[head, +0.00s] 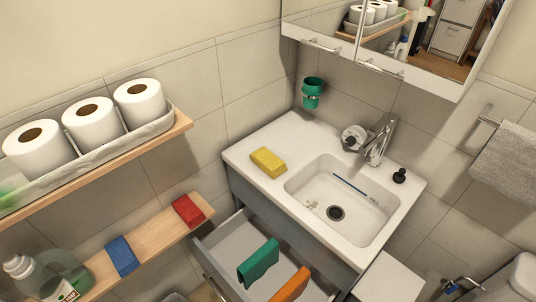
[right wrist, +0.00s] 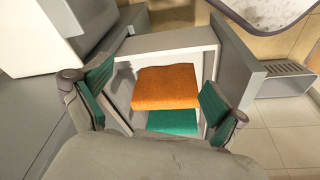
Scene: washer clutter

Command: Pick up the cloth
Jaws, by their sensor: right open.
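Several folded cloths are in view. A yellow cloth (head: 268,162) lies on the white counter left of the sink. A red cloth (head: 188,210) and a blue cloth (head: 122,256) lie on the lower wooden shelf. A green cloth (head: 258,262) and an orange cloth (head: 291,285) are in the open drawer. In the right wrist view the orange cloth (right wrist: 165,87) and the green cloth (right wrist: 172,121) appear between the spread fingers of my right gripper (right wrist: 155,95). My left gripper is not in view.
The open drawer (head: 207,262) juts out below the counter (head: 250,140) and sink (head: 310,190). Its walls (right wrist: 170,42) surround the two cloths. Toilet rolls (head: 92,123) stand on the upper shelf, and a bottle (head: 45,277) stands at lower left.

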